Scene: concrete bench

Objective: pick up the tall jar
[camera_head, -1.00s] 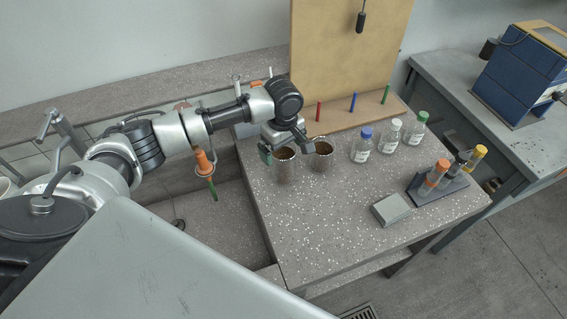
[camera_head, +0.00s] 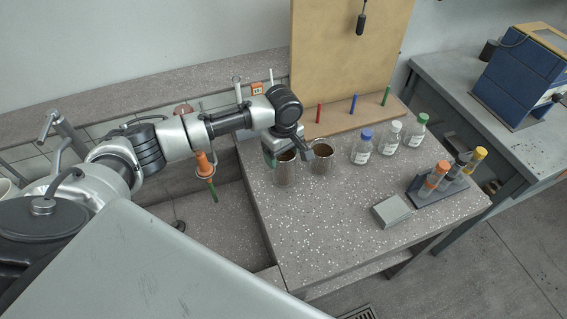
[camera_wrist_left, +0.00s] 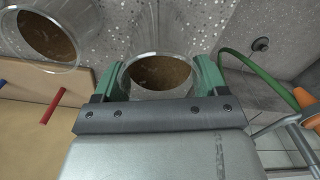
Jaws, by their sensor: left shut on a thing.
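The tall jar (camera_head: 284,173) is a clear cylinder with brown contents, standing upright on the speckled bench near its left edge. My left gripper (camera_head: 288,153) is shut on it near the rim, one finger on each side. In the left wrist view, the green finger pads (camera_wrist_left: 160,72) flank the jar's round mouth (camera_wrist_left: 161,73), with brown contents inside. A second, similar jar (camera_head: 321,163) stands just to its right and looks a little shorter. It also shows at the upper left of the wrist view (camera_wrist_left: 46,35). My right gripper is out of view.
Several capped bottles (camera_head: 362,148) stand to the right. A rack of capped tubes (camera_head: 440,185) and a grey box (camera_head: 391,210) are near the right front. A tan board (camera_head: 345,65) rises behind. The bench front (camera_head: 320,235) is clear. A green hose hangs left.

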